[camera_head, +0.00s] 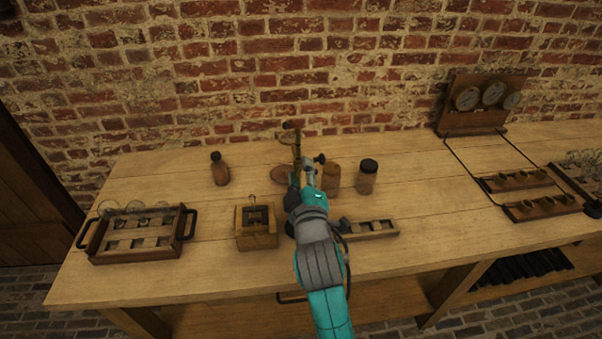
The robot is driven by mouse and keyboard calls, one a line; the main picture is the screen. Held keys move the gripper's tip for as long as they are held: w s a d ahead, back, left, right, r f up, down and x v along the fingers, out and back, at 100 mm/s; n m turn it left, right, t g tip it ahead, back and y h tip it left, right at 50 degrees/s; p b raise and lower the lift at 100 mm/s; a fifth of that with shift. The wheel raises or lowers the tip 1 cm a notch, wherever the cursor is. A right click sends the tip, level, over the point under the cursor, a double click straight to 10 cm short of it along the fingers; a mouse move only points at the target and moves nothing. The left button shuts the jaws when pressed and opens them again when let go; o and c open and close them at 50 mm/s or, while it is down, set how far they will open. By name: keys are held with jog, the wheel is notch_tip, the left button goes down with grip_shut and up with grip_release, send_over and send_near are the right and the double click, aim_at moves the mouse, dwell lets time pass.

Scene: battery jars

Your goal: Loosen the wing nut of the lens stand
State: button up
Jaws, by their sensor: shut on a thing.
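The lens stand (297,150) is a thin upright brass-coloured post with a dark crosspiece on top, on a round reddish base (284,174) near the back of the bench. My arm reaches over the bench from the front, and my gripper (309,168) is at the stand's post, on its right side. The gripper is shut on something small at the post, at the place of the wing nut. The nut itself is hidden or too small to make out, and my arm covers the lower part of the stand.
A brown bottle (220,171) stands to the left, with two jars (367,178) (331,179) close on the right. A wooden box (256,236), a handled tray (137,255) and a low rack (371,229) lie nearer the front. A gauge panel (483,119) stands at back right.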

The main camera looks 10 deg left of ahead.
jog(key=n, duration=0.5)
jog(key=shift+n, duration=0.3)
jog(key=n, duration=0.5)
jog(key=shift+n, duration=0.3)
jog(key=o, duration=1.2)
jog(key=shift+c, duration=0.2)
jog(key=shift+s, duration=0.1)
jog(key=v, duration=1.1)
jog(key=shift+s, duration=0.4)
jog(key=shift+d, duration=0.15)
